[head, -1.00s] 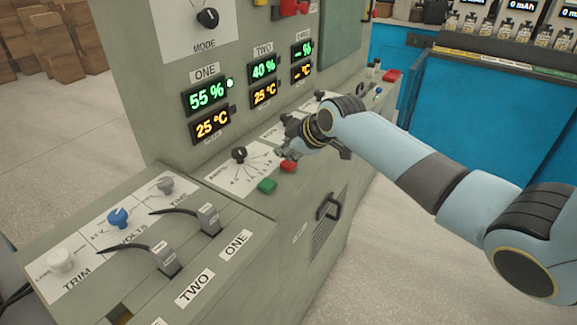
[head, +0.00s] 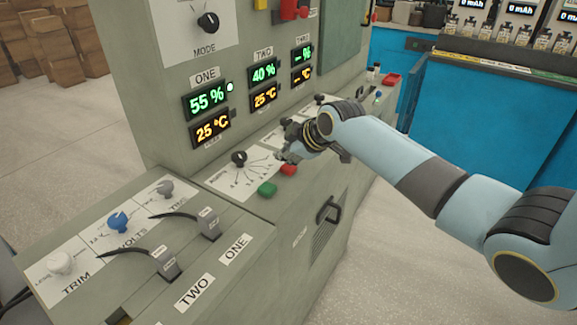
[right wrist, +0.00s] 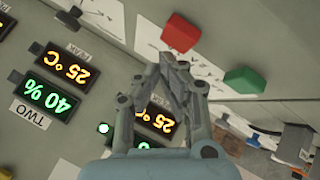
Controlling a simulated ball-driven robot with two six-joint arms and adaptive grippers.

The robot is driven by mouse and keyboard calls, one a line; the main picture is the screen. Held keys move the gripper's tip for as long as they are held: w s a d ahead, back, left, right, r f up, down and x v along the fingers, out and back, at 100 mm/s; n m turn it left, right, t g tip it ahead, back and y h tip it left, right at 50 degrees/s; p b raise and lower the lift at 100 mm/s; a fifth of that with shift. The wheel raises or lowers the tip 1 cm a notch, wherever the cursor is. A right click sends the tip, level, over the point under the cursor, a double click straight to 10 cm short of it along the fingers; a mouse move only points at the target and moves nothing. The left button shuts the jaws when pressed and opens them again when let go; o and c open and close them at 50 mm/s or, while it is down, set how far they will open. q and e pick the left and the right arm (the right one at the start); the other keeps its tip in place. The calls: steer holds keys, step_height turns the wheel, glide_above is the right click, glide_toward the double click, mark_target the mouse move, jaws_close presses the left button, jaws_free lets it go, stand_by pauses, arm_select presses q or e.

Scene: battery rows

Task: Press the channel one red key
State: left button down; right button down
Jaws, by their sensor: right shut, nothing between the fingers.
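The red key (head: 289,169) of channel one sits on the sloping ledge of the grey cabinet, beside a green key (head: 267,189). My right gripper (head: 281,156) is shut and empty, with its fingertips close to the red key, on the side toward the dial. In the right wrist view the red key (right wrist: 181,33) is just beyond the shut fingertips (right wrist: 172,58), and the green key (right wrist: 245,80) is to their right. I cannot tell whether the fingertips touch the red key. My left gripper is out of view.
A black dial knob (head: 239,158) stands left of the gripper. Channel one's displays (head: 207,102) read 55 % and 25 °C. A handle (head: 328,209) sticks out below the keys. Levers (head: 208,223) and trim knobs (head: 118,222) are on the front left panel.

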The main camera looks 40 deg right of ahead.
mark_target(286, 167)
steer(key=shift+f, duration=0.4)
steer(key=shift+f+b, duration=0.45)
stand_by(0.8)
steer(key=shift+r+p, duration=0.85)
steer(key=shift+p, duration=0.05)
step_height(286, 167, up, 5)
steer(key=p, duration=0.4)
steer(key=shift+r+p, duration=0.1)
steer(key=shift+p, duration=0.3)
